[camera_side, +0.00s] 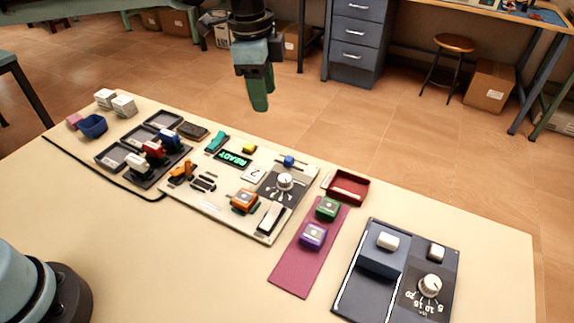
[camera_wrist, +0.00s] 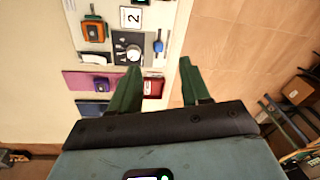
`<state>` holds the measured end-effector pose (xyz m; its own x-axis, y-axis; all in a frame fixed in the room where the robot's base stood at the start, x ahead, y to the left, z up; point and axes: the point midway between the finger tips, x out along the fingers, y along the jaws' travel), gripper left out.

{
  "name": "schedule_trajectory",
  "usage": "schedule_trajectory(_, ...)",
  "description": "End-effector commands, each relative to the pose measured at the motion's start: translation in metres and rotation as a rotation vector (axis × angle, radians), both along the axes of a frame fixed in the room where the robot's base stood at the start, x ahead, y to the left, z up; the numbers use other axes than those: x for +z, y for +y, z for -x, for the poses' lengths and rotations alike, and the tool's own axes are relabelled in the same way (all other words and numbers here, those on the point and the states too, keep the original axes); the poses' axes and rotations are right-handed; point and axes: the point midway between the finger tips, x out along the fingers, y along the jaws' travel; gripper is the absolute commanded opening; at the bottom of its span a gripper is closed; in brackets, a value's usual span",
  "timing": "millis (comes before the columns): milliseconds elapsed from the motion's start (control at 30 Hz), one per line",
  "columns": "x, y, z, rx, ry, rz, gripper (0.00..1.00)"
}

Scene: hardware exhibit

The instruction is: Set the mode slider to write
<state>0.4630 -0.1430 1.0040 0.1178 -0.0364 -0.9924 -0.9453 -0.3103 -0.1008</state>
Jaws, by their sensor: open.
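The cream control panel (camera_side: 223,205) lies on the table with a small blue slider handle (camera_side: 288,160) near its back right edge. The slider handle also shows in the wrist view (camera_wrist: 159,45) on a short slot. I cannot read any mode labels, so I cannot tell which setting it stands at or confirm that it is the mode slider. My gripper (camera_side: 259,102) hangs in the air above and beyond the panel's back edge, apart from everything. In the wrist view the green fingers (camera_wrist: 160,68) are spread and empty.
The panel also carries a white dial (camera_side: 285,182), an orange button block (camera_side: 244,201) and a lit READY display (camera_side: 234,159). A red tray (camera_side: 348,187), a purple mat (camera_side: 300,262) and a dark dial panel (camera_side: 377,295) lie to the right. Trays and blocks stand left.

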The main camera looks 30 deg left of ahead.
Motion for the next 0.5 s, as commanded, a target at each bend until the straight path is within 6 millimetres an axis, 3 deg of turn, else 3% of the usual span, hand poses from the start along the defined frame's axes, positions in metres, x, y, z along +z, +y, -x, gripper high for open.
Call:
schedule_trajectory(200, -0.025, -0.036, -0.019, -0.225, 0.080, -0.041, 0.47)
schedule_trajectory(500, -0.041, -0.048, -0.023, -0.318, 0.113, -0.055, 0.47)
